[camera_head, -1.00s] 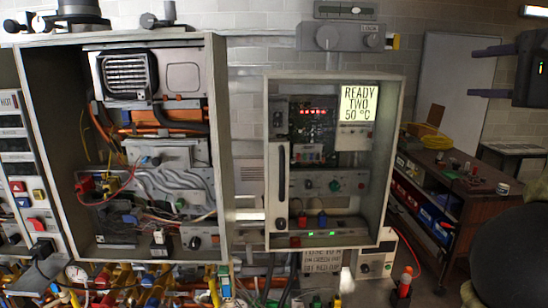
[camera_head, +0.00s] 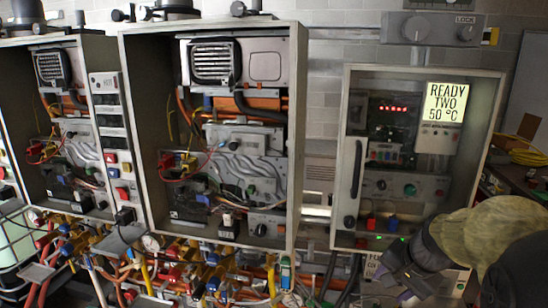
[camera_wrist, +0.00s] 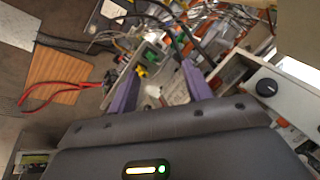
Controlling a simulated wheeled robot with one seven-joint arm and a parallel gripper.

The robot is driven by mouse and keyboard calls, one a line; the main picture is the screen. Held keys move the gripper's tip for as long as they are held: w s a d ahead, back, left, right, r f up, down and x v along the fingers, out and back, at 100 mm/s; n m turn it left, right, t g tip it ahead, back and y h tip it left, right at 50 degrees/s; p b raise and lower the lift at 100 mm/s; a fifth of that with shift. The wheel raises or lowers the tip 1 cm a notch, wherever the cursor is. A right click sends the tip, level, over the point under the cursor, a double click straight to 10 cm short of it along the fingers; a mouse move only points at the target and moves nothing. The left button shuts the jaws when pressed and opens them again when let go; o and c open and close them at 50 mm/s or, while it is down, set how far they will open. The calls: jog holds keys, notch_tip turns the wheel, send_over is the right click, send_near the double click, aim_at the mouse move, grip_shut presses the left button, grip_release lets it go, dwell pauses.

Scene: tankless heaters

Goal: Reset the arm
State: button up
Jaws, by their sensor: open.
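My arm comes in from the lower right corner of the head view.
Open heater cabinets stand at the centre (camera_head: 300,130) and left (camera_head: 15,120). A lock-marked grey unit (camera_head: 432,28) is above the control box. Valves and pipes (camera_head: 210,275) crowd the space below. A yellow cable coil (camera_head: 527,157) lies at the right.

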jog(key=s+a+f+n+g+h, duration=0.1)
jog(key=s+a+f+n+g, duration=0.1)
jog(key=s+a+f+n, duration=0.7)
notch_tip(320, 180, down, 3)
jog(key=shift+s+a+f+n+b, duration=0.1)
jog(key=shift+s+a+n+b, duration=0.4)
jog(key=shift+a, duration=0.65)
